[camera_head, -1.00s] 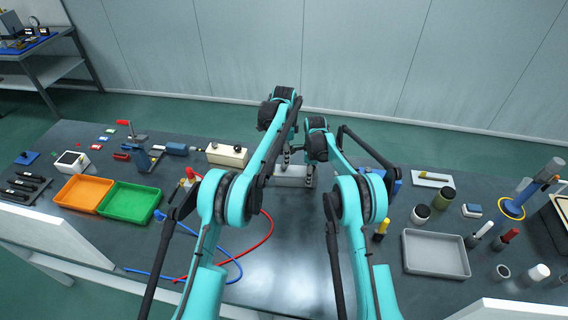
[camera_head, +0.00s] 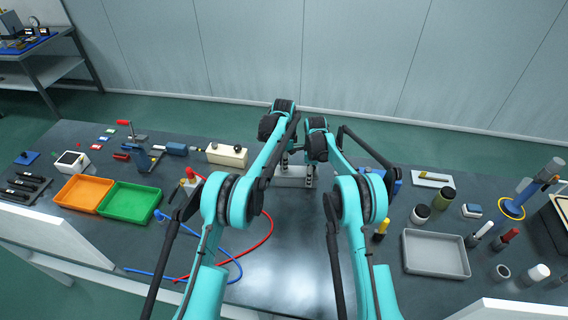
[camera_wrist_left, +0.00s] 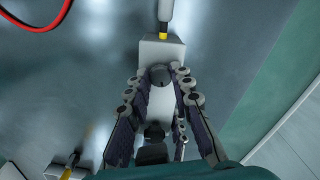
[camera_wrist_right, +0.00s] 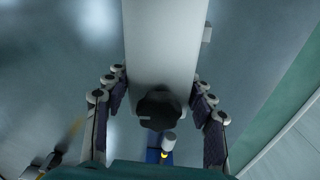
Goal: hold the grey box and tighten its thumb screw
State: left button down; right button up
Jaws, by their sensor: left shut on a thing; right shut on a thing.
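The grey box (camera_head: 293,183) lies on the bench below my two arms, partly covered by them. In the right wrist view its pale body (camera_wrist_right: 165,45) runs up between the fingers of my right gripper (camera_wrist_right: 158,76), which is shut on it. My left gripper (camera_wrist_left: 160,72) is shut on the dark round thumb screw (camera_wrist_left: 160,76). In the head view my left gripper (camera_head: 285,163) is at the box's left part and my right gripper (camera_head: 310,178) at its right end. The exact finger contacts are hard to see.
A cream box (camera_head: 227,155) stands to the left, with an orange tray (camera_head: 84,210) and a green tray (camera_head: 130,218) further left. Red and blue cables (camera_head: 268,236) curve across the near bench. A grey tray (camera_head: 436,272) and several bottles stand to the right.

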pick_arm(q)
jog(key=shift+s+d+m, duration=0.25)
jog(key=shift+d+m, duration=0.05)
jog(key=shift+d, duration=0.05)
dwell(0.3)
jog(key=shift+m, duration=3.5)
jog(key=c, duration=1.3)
grip_release()
jog(key=shift+w+a, duration=0.1)
jog(key=shift+a, duration=0.05)
